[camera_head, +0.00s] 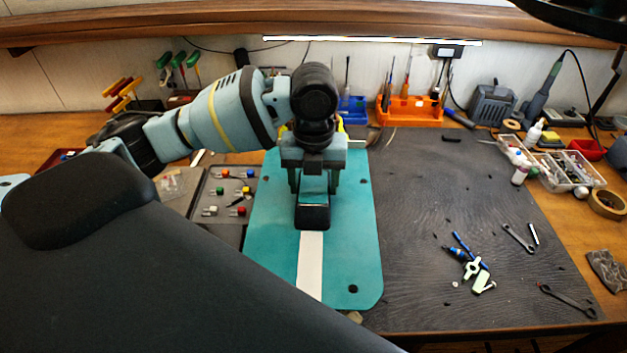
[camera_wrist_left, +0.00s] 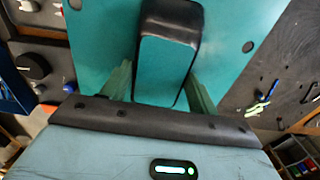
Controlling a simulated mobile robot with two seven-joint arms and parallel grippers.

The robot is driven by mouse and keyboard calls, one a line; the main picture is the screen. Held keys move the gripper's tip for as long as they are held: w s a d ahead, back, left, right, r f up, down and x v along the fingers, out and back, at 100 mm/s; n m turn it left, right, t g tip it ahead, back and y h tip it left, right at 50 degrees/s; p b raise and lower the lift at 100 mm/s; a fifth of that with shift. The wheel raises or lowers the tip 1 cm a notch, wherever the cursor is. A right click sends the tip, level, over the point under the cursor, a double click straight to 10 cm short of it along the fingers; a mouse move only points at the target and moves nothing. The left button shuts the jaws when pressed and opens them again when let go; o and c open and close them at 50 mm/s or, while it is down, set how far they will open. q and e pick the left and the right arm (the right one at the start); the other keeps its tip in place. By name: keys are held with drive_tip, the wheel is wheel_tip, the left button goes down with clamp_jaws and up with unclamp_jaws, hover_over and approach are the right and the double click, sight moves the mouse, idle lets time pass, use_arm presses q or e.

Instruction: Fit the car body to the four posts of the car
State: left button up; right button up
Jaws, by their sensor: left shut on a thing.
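The car body is a flat teal panel (camera_head: 347,262) with rounded corners, a white stripe, dark corner holes and a raised black-and-teal cabin block (camera_head: 313,216). My left gripper (camera_head: 313,185) is over the panel from above, its fingers on either side of the cabin block. In the left wrist view the two green fingers (camera_wrist_left: 160,90) flank the block (camera_wrist_left: 166,68), and the panel (camera_wrist_left: 105,35) spreads beyond it. The car and its posts are not visible; the panel hides what is beneath. I cannot tell the panel's height. My right gripper is not in view.
A dark work mat (camera_head: 420,220) covers the bench, with clear room right of the panel. Wrenches (camera_head: 519,238) and small tools lie on its right. A tray of coloured parts (camera_head: 224,198) sits left of the panel. Bins and tools line the back wall.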

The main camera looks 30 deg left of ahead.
use_arm(q)
drive_tip(key=shift+f, duration=1.6)
idle(0.3)
drive_tip(key=o, duration=1.1)
drive_tip(key=shift+c, duration=0.2)
drive_tip(key=shift+r, duration=3.95)
